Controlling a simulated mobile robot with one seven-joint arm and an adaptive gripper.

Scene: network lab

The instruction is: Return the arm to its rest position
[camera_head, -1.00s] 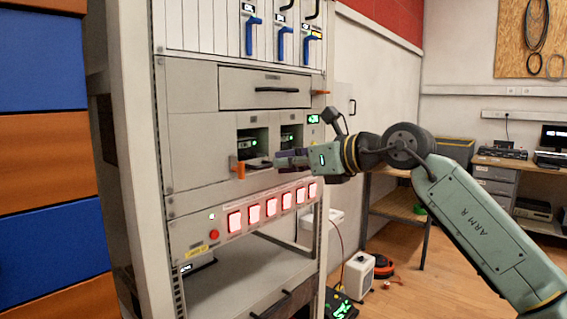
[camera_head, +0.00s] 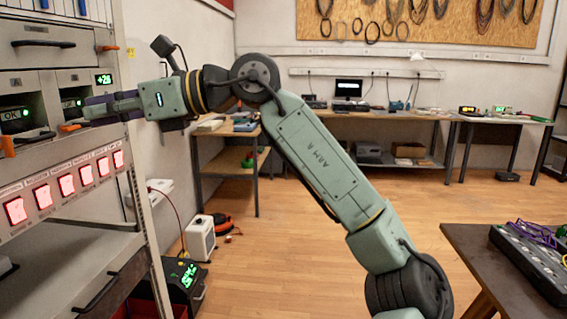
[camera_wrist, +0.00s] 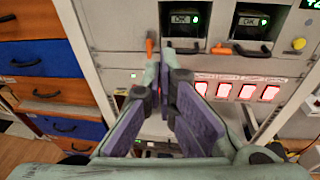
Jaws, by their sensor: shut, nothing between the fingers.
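My arm, pale green with black joints, reaches left across the head view, its elbow bent. My gripper (camera_head: 92,110) is shut and empty. It is at the front of the equipment rack (camera_head: 60,160), by the right of two bays with green OK displays. I cannot tell whether the fingertips touch the rack. In the wrist view the purple-padded fingers (camera_wrist: 168,82) point at the rack, below the left bay (camera_wrist: 184,21) and near an orange lever (camera_wrist: 149,46). The right bay (camera_wrist: 249,22) is also clear there.
Red lit buttons (camera_head: 66,185) line the rack below my gripper. A white box (camera_head: 200,238) and a black unit with a green display (camera_head: 185,280) stand on the floor. A dark table (camera_head: 480,250) with a power strip (camera_head: 530,260) is at right. The floor between is open.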

